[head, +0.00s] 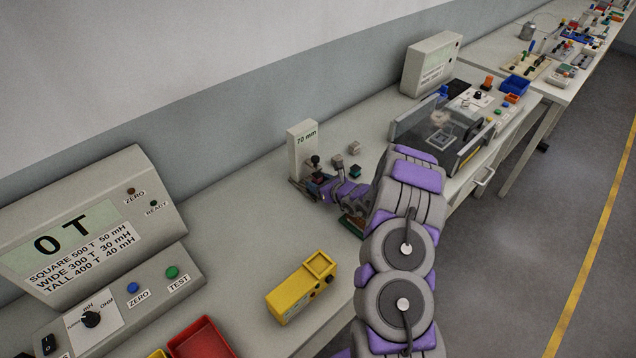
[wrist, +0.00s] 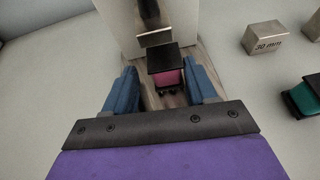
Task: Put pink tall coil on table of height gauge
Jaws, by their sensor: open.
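The pink tall coil (wrist: 168,78), with a black square end plate, stands under the metal probe (wrist: 155,38) of the height gauge (head: 303,152). It appears to rest on the gauge's grey table; its lower end is partly hidden. My gripper (wrist: 163,84) is open, with one blue finger on each side of the coil and a visible gap at each side. In the head view my gripper (head: 318,186) is at the foot of the gauge, and my arm hides part of the spot. The gauge's face reads 70 mm.
A steel block (wrist: 265,38) marked 30 mm and a teal coil (wrist: 305,95) lie to the right of the gauge. A yellow fixture (head: 302,287), a red bin (head: 200,340) and a meter console (head: 90,235) are at front left.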

